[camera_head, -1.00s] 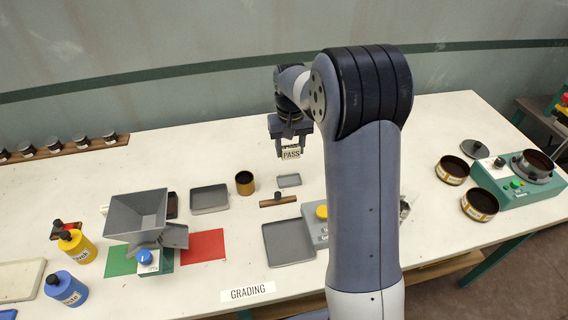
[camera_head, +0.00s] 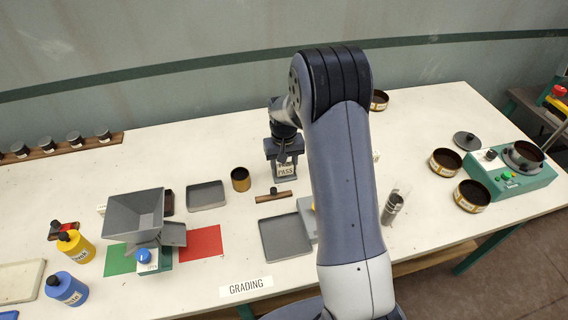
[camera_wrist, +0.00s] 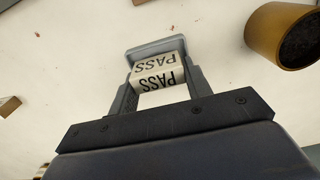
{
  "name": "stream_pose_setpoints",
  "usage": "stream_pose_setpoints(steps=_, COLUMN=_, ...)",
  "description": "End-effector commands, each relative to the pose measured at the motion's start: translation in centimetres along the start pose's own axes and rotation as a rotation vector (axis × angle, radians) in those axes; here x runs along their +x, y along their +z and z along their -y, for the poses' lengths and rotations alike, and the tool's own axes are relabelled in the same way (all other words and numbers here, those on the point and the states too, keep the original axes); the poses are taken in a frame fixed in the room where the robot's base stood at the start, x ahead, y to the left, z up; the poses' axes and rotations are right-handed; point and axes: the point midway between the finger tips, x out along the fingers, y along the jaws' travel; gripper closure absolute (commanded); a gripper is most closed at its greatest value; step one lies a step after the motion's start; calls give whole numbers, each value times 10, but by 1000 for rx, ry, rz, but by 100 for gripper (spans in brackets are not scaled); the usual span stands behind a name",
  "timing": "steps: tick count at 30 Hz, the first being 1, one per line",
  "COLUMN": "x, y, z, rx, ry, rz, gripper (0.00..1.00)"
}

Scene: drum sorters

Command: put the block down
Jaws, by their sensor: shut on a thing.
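The block (camera_head: 286,171) is pale with black "PASS" lettering. My gripper (camera_head: 285,168) is shut on it, with fingers on both sides. In the wrist view the block (camera_wrist: 158,72) sits between the fingertips and shows "PASS" on two faces. A small grey tray (camera_wrist: 154,47) shows around the block's far edge, directly beyond it. In the head view that tray is mostly hidden by my gripper. The block is low over the tray; I cannot tell whether it touches.
A brown cup (camera_head: 240,179) stands just left of my gripper. Grey trays (camera_head: 206,195) and a hopper (camera_head: 136,213) are further left. The table behind my gripper is clear.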

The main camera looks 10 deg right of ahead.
Motion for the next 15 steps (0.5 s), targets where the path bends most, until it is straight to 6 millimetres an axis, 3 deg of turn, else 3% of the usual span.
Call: stream_pose_setpoints(steps=15, x=14, y=0, z=0, rx=0, ry=0, rz=1, gripper=75)
